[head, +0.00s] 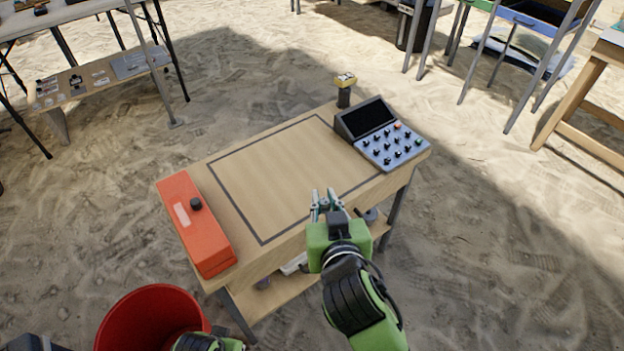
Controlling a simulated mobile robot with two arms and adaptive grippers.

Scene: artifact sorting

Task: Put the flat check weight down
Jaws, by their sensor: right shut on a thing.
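My right gripper (328,199) is over the front right part of the wooden table (227,175), close to its front edge and the dark outlined rectangle. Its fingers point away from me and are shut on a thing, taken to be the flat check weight. The weight cannot be made out clearly between the fingers; the gripper body hides much of that spot. I cannot tell whether it touches the tabletop. A green and black part of my left arm shows at the bottom edge, but its fingers are out of view.
An orange-red case (190,222) lies on the table's left end. A grey control panel with knobs (393,147) and a yellow-topped device (344,84) stand at the right end. A red bucket (128,318) stands front left. The outlined area is bare. Other tables stand beyond on sand.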

